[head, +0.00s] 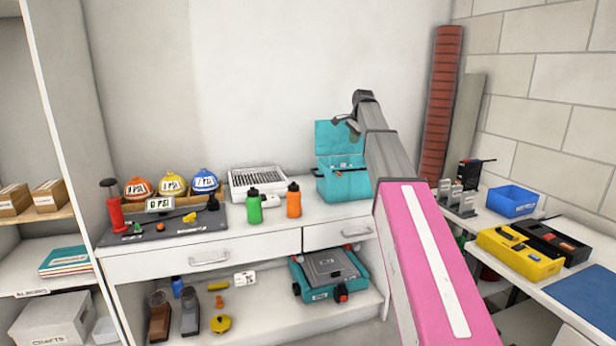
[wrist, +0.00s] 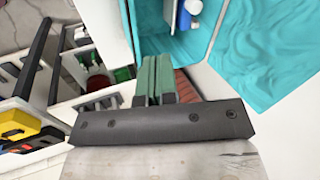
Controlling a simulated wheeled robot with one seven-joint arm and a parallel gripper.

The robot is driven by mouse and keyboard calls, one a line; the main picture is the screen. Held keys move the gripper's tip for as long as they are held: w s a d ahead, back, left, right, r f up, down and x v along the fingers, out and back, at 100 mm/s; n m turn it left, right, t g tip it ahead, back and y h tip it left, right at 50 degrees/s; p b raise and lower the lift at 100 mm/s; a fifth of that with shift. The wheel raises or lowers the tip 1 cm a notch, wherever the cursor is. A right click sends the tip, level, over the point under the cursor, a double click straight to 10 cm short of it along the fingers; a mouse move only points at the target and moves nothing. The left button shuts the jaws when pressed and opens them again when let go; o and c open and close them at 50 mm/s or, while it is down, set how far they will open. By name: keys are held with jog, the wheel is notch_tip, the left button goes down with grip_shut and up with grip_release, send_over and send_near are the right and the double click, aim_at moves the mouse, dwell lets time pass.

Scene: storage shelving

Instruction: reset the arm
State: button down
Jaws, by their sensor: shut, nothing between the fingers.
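My arm reaches up from the lower right of the head view. My gripper (head: 352,127) is at its far end, in front of the raised lid of an open teal box (head: 343,187) and above its opening; the arm partly hides the box. In the wrist view the two green fingers of my gripper (wrist: 157,62) are together with nothing between them. The teal box also shows in the wrist view (wrist: 165,45), with white and blue items inside, beside the fingertips.
The box stands on a white counter (head: 330,211) with green (head: 254,208) and orange bottles (head: 293,201), a white crate (head: 257,180) and several helmets. On the right, a side table holds a blue bin (head: 512,201) and a yellow toolbox (head: 518,255). A red column (head: 440,105) stands behind my arm.

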jog(key=s+f+n+g, duration=0.15)
jog(key=s+f, duration=0.25)
jog(key=f, duration=0.4)
jog(key=s+f+n, duration=0.2)
jog(key=s+f, duration=0.3)
jog(key=f, duration=0.4)
jog(key=s+f+n+g, duration=0.1)
jog(key=s+f+n, duration=0.3)
jog(key=s+f, duration=1)
jog(key=s+f+n+g+h, duration=0.1)
jog(key=s+f+n, duration=0.4)
jog(key=s+f, duration=1)
jog(key=s, duration=0.4)
jog(key=shift+s, duration=0.15)
